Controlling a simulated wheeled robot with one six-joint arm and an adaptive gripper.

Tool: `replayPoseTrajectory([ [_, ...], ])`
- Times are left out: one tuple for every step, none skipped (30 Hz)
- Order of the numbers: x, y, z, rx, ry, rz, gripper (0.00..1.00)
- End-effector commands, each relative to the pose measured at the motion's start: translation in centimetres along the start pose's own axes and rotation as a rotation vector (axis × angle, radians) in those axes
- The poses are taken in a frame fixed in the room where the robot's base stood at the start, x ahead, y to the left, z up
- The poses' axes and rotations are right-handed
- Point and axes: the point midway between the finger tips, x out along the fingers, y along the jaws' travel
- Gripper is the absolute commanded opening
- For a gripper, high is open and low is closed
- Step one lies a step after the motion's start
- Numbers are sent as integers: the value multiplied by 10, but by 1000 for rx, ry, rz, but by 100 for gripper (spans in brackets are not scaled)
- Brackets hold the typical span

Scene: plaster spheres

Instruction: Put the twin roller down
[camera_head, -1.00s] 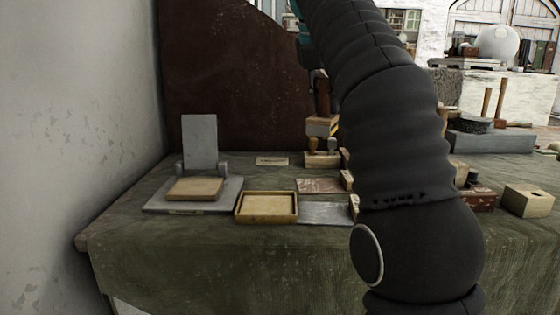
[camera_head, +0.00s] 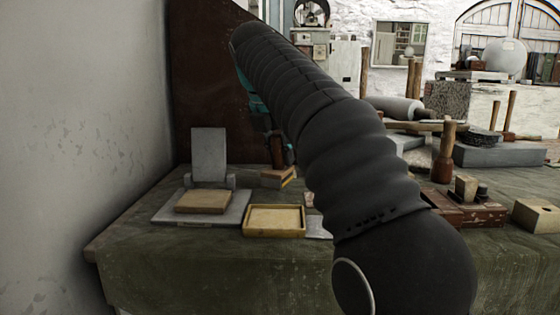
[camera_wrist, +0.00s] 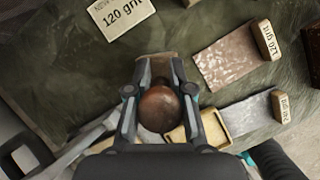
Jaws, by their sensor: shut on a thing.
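My gripper (camera_wrist: 159,75) is shut on the twin roller's rounded brown handle (camera_wrist: 160,108) in the wrist view.
A shallow wooden tray (camera_head: 273,232) and a grey stand with an upright plate (camera_head: 209,158) are at the left. A 120 grit card (camera_wrist: 120,16), a brown sheet (camera_wrist: 225,55) and a grey sheet (camera_wrist: 248,114) lie on the bench. Mallets and boxes crowd the right.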

Motion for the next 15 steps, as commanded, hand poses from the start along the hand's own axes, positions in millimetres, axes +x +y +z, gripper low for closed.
replayPoseTrajectory([
  [4,0,-2,-1,1,-1,0],
  [7,0,-4,-1,1,-1,0],
  [10,0,-5,-1,0,0,0],
  [12,0,-6,0,0,0,0],
  [13,0,-6,0,0,0,0],
  [14,0,-7,0,0,1,0],
  [15,0,-7,0,0,1,0],
  [16,0,-7,0,-1,1,0],
  [16,0,-7,0,-1,1,0],
  [16,0,-7,0,-1,1,0],
  [16,0,-7,0,-1,1,0],
  [16,0,-7,0,-1,1,0],
  [16,0,-7,0,-1,1,0],
  [16,0,-7,0,-1,1,0],
  [16,0,-7,0,-1,1,0],
])
